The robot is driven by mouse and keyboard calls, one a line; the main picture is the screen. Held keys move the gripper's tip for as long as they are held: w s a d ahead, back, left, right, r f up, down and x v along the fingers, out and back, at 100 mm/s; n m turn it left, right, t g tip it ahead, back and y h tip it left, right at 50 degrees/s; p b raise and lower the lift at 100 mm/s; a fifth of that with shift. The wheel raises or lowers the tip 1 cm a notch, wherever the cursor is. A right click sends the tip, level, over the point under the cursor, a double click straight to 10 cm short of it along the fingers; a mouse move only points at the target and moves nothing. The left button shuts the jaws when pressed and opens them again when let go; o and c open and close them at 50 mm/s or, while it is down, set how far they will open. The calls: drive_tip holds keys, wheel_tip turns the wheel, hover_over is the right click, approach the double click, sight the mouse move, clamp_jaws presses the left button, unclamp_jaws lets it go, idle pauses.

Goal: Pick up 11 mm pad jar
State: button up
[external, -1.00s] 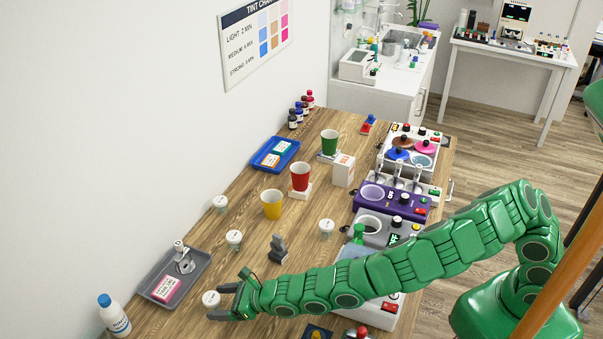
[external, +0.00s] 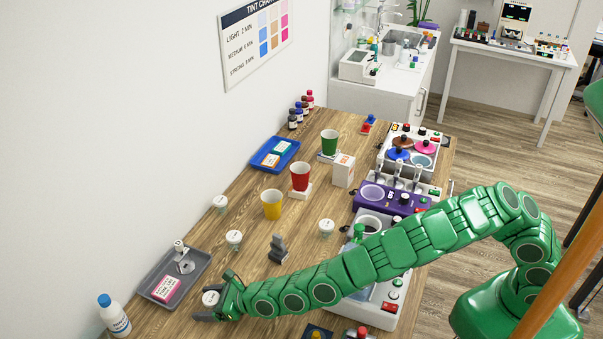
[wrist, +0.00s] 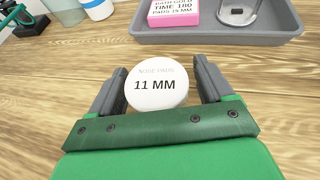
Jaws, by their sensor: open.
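The 11 mm pad jar (wrist: 157,88) has a round white lid reading "NOSE PADS 11 MM" in the wrist view. It stands on the wooden table (wrist: 60,82). My gripper (wrist: 158,84) is open, with one dark finger on each side of the jar. The jar is between the fingers; I cannot tell whether either finger touches it. In the external view the jar (external: 210,298) is at the table's near left, with my gripper (external: 207,304) around it. The jar's lower body is mostly hidden.
A grey tray (external: 199,267) with a pink box (external: 166,288) lies just beyond the jar. A blue-capped bottle (external: 115,317) stands to the left. Similar white-lidded jars (external: 234,238) stand farther back. A grey stand (external: 278,250) is to the right.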

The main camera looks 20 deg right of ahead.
drive_tip(key=shift+w+a+f, duration=0.1)
drive_tip(key=c, duration=1)
drive_tip(key=shift+c, duration=0.2)
